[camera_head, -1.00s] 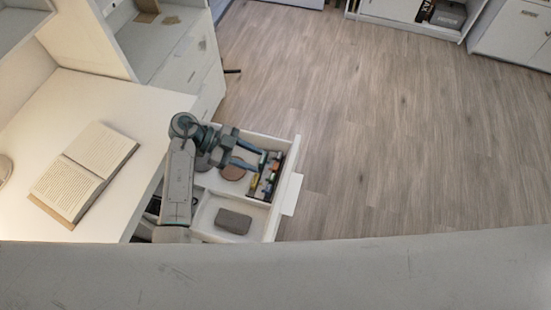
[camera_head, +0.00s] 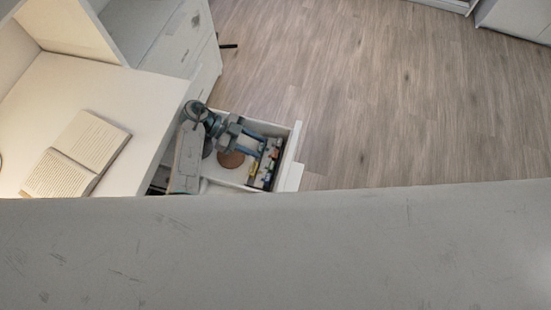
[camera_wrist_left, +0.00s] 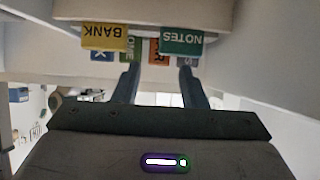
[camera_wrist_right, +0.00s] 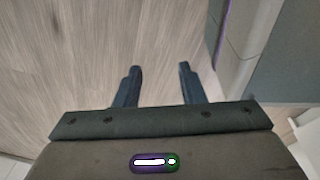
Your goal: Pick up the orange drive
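In the left wrist view an orange drive (camera_wrist_left: 154,48) stands in a row of small labelled drives, partly hidden behind the front ones. In the head view the row of drives (camera_head: 266,167) lies along the right side of the open drawer (camera_head: 292,165); the orange one is too small to tell there. My left gripper (camera_head: 260,147) is open and empty, reaching into the drawer, with its fingers pointing at the row. My right gripper (camera_wrist_right: 157,72) is open and empty above the floor.
A round brown object (camera_head: 231,159) lies in the drawer under my left gripper. The white drawer walls stand close around it. An open book (camera_head: 77,155) lies on the white desk (camera_head: 130,95) at left. The wooden floor (camera_head: 380,90) to the right is clear.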

